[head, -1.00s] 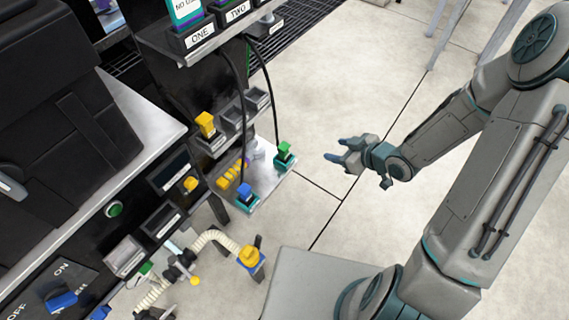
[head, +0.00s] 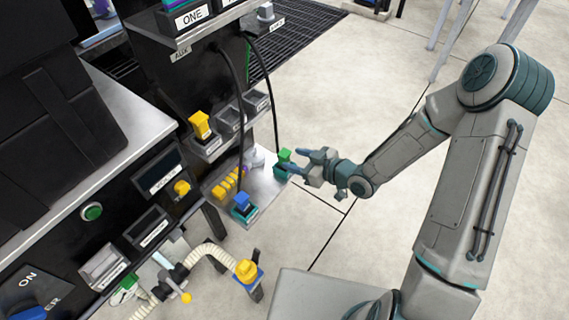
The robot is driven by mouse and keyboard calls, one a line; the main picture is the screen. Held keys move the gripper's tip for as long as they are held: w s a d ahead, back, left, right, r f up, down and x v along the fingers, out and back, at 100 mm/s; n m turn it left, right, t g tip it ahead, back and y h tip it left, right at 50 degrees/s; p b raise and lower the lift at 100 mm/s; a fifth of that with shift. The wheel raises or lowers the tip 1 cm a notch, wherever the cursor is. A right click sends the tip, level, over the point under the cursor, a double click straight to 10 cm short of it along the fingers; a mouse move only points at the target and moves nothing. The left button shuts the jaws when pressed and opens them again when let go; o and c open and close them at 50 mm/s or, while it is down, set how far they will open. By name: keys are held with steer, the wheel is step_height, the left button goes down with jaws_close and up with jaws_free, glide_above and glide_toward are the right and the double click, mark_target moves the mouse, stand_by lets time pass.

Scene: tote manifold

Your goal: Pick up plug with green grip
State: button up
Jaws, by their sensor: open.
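The plug with the green grip (head: 284,156) stands upright in a teal base at the right end of a small metal shelf (head: 262,193). A dark cable rises from it to the upper unit. My gripper (head: 292,164) is open, with its fingertips pointing left at the green plug. The fingers overlap the plug in the picture; I cannot tell whether they touch it.
A blue-grip plug (head: 242,201) with its own cable stands on the same shelf, left of the green one. A yellow item (head: 230,180) lies behind it. A yellow plug (head: 200,124) sits higher up at the left. Open floor (head: 340,110) lies to the right.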

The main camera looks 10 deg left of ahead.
mark_target(288, 159)
steer(key=b+x, duration=0.1)
steer(key=x, duration=0.1)
steer(key=b+x, duration=0.1)
steer(key=x, duration=0.1)
steer(key=shift+s+a+f, duration=0.1)
steer(key=shift+f, duration=0.35)
steer(key=shift+a, duration=0.25)
jaws_close()
steer(key=shift+r, duration=0.1)
steer(key=shift+r, duration=0.55)
steer(key=r+p, duration=0.1)
steer(key=r, duration=0.1)
steer(key=r+p, duration=0.1)
steer(key=r, duration=0.1)
steer(key=shift+d+p, duration=0.35)
steer(key=shift+d, duration=0.05)
steer(key=w+r+p+v, duration=0.1)
steer(key=p+v, duration=0.3)
steer(key=v, duration=0.8)
steer(key=shift+w+r, duration=0.35)
steer(key=shift+w, duration=0.3)
